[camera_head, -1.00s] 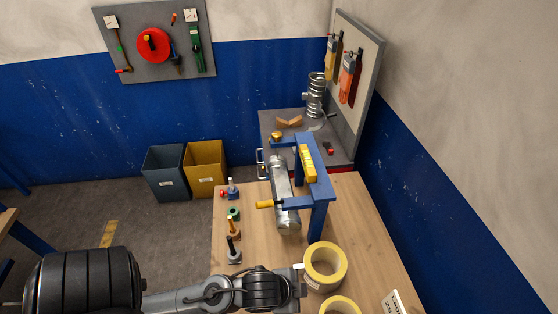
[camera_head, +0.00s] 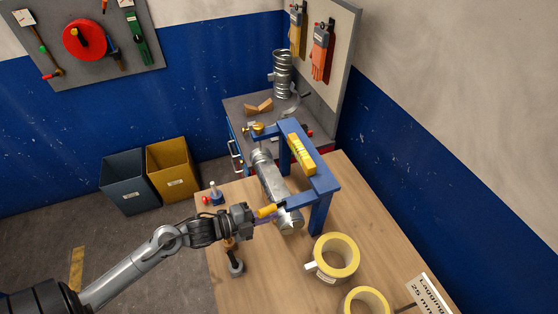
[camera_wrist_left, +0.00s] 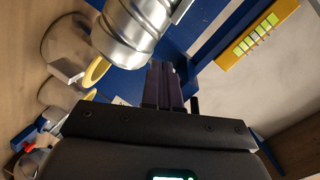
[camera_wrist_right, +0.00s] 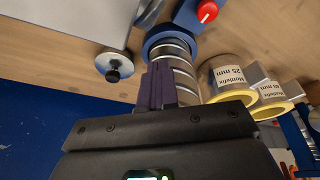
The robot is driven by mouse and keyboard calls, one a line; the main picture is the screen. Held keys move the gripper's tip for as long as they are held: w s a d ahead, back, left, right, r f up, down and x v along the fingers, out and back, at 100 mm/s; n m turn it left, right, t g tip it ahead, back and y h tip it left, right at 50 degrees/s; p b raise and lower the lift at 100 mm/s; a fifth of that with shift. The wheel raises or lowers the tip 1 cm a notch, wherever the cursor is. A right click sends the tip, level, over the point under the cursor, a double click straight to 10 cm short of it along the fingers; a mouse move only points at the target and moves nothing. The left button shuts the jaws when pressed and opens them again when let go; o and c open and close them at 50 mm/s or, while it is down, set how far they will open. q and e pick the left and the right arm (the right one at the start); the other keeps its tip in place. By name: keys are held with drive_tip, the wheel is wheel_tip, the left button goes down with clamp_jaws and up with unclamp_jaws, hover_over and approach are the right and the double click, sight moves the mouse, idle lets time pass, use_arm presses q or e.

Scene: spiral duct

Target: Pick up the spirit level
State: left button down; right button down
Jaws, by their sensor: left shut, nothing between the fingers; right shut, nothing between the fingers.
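The spirit level looks to be the yellow bar (camera_head: 301,153) lying on top of the blue stand (camera_head: 322,178); its light green marks show in the left wrist view (camera_wrist_left: 258,32). My left gripper (camera_head: 274,217) is shut and empty beside the yellow handle (camera_head: 266,211) at the near end of the silver duct (camera_head: 270,180), below and left of the level. Its closed fingers show in the left wrist view (camera_wrist_left: 164,84). My right gripper (camera_wrist_right: 160,84) is shut and empty, with a spiral duct behind its fingers; it is out of the head view.
Yellow-edged rolls (camera_head: 336,257) stand on the near part of the wooden table (camera_head: 275,280). A small red-and-blue tool (camera_head: 212,196) stands at its left edge. A grey bench (camera_head: 240,110) with an upright spiral duct (camera_head: 282,73) lies behind. Two bins (camera_head: 170,170) stand on the floor.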

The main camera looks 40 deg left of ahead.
use_arm(q)
drive_tip(key=w+a+r+m+h+b, duration=0.2)
drive_tip(key=a+r+m+h, duration=0.4)
drive_tip(key=a+r+m, duration=0.4)
drive_tip(key=n+p, duration=0.2)
approach(299, 160)
drive_tip(key=x, duration=0.5)
drive_tip(key=shift+s+d+r, duration=0.15)
drive_tip(key=shift+s+d, duration=0.2)
drive_tip(key=shift+d, duration=0.05)
drive_tip(key=shift+w+a, duration=0.1)
drive_tip(key=shift+w, duration=0.85)
